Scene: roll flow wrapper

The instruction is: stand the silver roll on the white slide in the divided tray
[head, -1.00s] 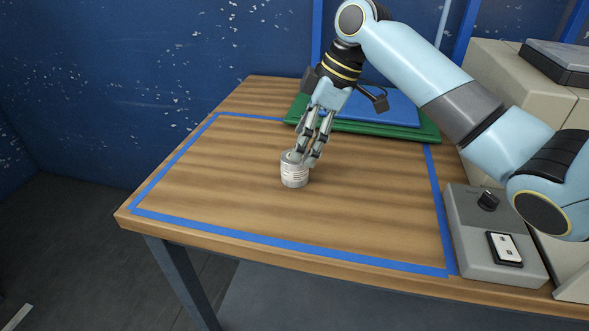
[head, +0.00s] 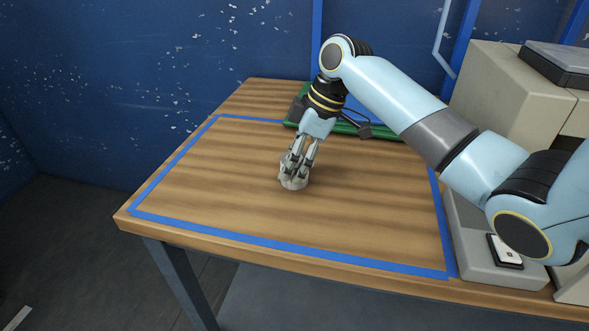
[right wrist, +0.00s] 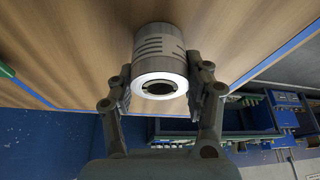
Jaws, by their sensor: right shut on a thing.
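The silver roll (head: 293,184) stands on the wooden table inside the blue taped outline. My right gripper (head: 296,170) reaches down over it from above, with its fingers on either side, and hides much of it. In the right wrist view the roll (right wrist: 158,48) sits between the two fingers, its pale ringed end and dark central hole facing the camera. The right gripper (right wrist: 160,78) is shut on it. I cannot make out a white slide or a divided tray in these views. My left gripper is not in view.
A grey control box (head: 465,235) is at the right edge. Blue bins (right wrist: 286,101) show in the wrist view's background. The table's left and front areas are clear.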

